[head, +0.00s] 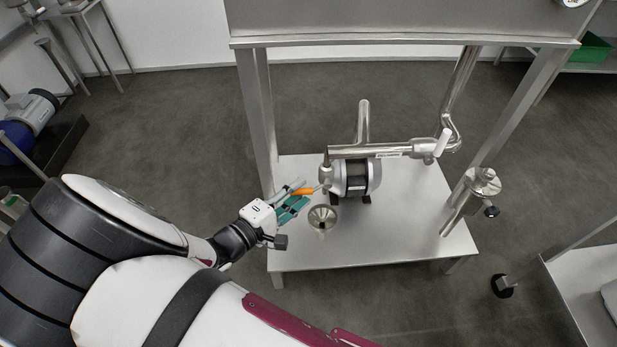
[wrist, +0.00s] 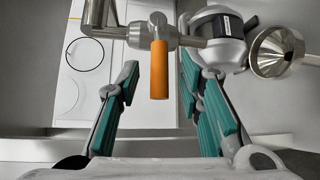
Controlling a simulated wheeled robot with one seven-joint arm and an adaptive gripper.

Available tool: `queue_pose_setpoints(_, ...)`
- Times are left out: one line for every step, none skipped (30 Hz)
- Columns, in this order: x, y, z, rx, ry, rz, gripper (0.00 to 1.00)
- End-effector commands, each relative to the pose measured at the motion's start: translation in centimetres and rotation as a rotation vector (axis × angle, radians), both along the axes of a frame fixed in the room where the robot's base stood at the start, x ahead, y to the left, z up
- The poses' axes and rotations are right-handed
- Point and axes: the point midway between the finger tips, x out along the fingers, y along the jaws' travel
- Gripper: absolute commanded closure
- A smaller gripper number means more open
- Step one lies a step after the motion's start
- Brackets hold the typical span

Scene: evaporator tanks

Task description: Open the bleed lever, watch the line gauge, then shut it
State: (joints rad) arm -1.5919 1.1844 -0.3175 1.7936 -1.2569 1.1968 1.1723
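The bleed lever, an orange-sleeved handle (wrist: 159,72), hangs down from a metal valve body (wrist: 150,38) on a pipe in the wrist view. It also shows in the head view (head: 302,191), left of the pump. My gripper (wrist: 159,76) is open, with a teal-padded finger on each side of the lever and a visible gap on both sides. How deep the lever sits between the fingers I cannot tell. My gripper also shows in the head view (head: 291,203). A round white face (head: 572,2), cut off at the top right, may be the gauge; its reading is not visible.
A steel funnel (head: 322,217) stands just right of my gripper. The pump (head: 355,180) and its piping stand on a low steel table (head: 395,235). Table legs rise beside it, and a steel tank (head: 400,15) sits above.

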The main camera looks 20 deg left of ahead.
Motion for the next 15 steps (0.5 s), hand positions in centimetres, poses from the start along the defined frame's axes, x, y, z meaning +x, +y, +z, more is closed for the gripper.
queue_pose_setpoints(-0.05, -0.09, -0.06, -0.002, 0.001, 0.002, 0.66)
queue_pose_setpoints(-0.06, -0.13, -0.1, -0.001, 0.001, 0.003, 0.66)
queue_pose_setpoints(-0.07, -0.19, -0.13, -0.001, 0.001, 0.004, 0.66)
queue_pose_setpoints(-0.07, -0.22, -0.15, -0.001, 0.001, 0.004, 0.66)
queue_pose_setpoints(-0.07, -0.24, -0.17, -0.001, 0.001, 0.004, 0.66)
queue_pose_setpoints(-0.08, -0.25, -0.18, -0.001, 0.001, 0.004, 0.66)
queue_pose_setpoints(-0.07, -0.27, -0.19, -0.001, 0.001, 0.004, 0.66)
queue_pose_setpoints(-0.07, -0.27, -0.19, -0.001, 0.001, 0.005, 0.66)
queue_pose_setpoints(-0.07, -0.27, -0.19, -0.001, 0.001, 0.004, 0.66)
queue_pose_setpoints(-0.07, -0.27, -0.19, -0.001, 0.001, 0.004, 0.66)
queue_pose_setpoints(-0.07, -0.27, -0.19, -0.001, 0.001, 0.004, 0.66)
queue_pose_setpoints(-0.07, -0.27, -0.19, -0.001, 0.001, 0.004, 0.66)
queue_pose_setpoints(-0.07, -0.27, -0.19, -0.001, 0.001, 0.004, 0.66)
queue_pose_setpoints(-0.06, -0.27, -0.18, -0.001, 0.001, 0.004, 0.71)
queue_pose_setpoints(-0.06, -0.27, -0.18, 0.0, 0.001, 0.004, 0.8)
